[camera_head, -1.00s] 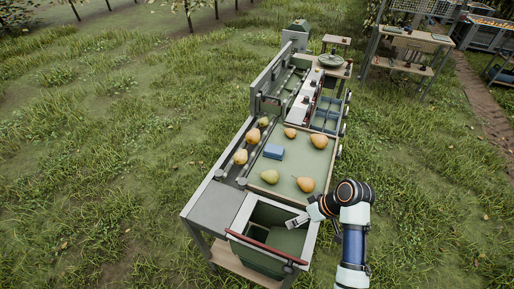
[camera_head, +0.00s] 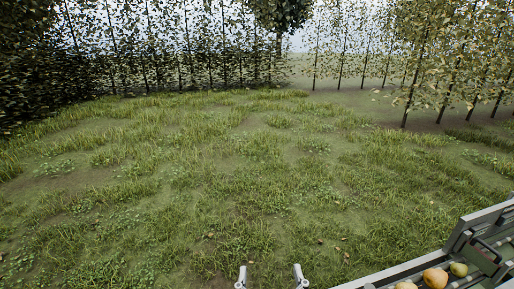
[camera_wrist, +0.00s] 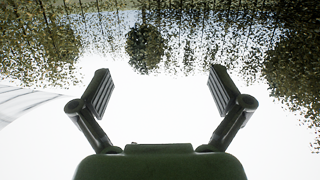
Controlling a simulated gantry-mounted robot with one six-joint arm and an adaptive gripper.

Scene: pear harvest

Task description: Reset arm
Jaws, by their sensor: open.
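My gripper (camera_head: 270,276) shows at the bottom edge of the head view, only its two fingertips in frame, over grass. In the wrist view my gripper (camera_wrist: 160,92) has its two fingers spread wide apart with nothing between them. Beyond the fingers there is bright sky and trees, which appear upside down. The rest of my arm is out of the head view.
The sorting bench (camera_head: 400,272) shows at the lower right, with several pears, one of them orange (camera_head: 435,277). Open grass (camera_head: 220,180) fills the middle. Rows of trees (camera_head: 150,50) stand at the back.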

